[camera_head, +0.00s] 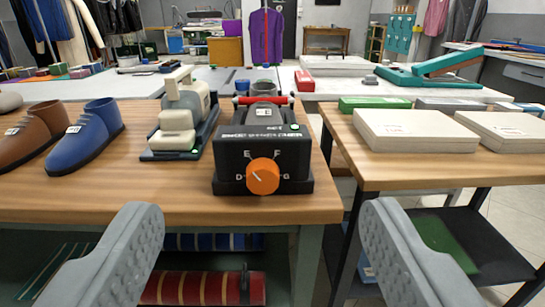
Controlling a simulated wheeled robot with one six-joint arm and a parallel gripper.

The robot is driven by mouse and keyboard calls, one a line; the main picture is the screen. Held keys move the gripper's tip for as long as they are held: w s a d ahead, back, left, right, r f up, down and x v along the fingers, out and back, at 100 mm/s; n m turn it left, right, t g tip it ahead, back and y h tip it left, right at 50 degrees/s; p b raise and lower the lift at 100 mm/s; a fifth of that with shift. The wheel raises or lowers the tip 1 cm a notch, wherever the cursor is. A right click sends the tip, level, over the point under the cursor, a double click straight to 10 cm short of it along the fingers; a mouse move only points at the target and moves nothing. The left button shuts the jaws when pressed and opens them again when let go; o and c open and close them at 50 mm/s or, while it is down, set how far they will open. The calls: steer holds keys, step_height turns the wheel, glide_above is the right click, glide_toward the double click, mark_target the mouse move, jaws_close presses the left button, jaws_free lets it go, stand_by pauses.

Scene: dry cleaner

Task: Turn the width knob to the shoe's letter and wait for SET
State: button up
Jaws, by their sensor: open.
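The width knob (263,176) is an orange dial on the front of a black box (233,160) on the wooden bench. The letters D, E, F and G surround it. Its pale mark points to the upper left, seemingly between D and E. Small print on the box's top edge is unreadable, and a small green spot (295,127) shows there. A blue shoe (88,138) and a brown shoe (32,138) stand at the left, each with a small white label too small to read. My gripper (258,222) is open and empty, its grey fingers in front of the bench, short of the knob.
A cream and dark green device (180,125) stands just left of the black box. A second table at the right holds pale boxes (415,130) and a green box (375,104). A gap separates the two tables. Red and blue rolls (205,287) lie below the bench.

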steer(key=shift+s+r, duration=1.1)
steer(key=shift+r, duration=0.3)
steer(key=shift+s, duration=0.1)
steer(key=s+r, duration=0.4)
steer(key=s, duration=0.6)
steer(key=s+r, duration=0.5)
steer(key=s, duration=0.5)
steer(key=shift+s+r, duration=0.15)
steer(key=shift+s, duration=0.15)
stand_by(0.9)
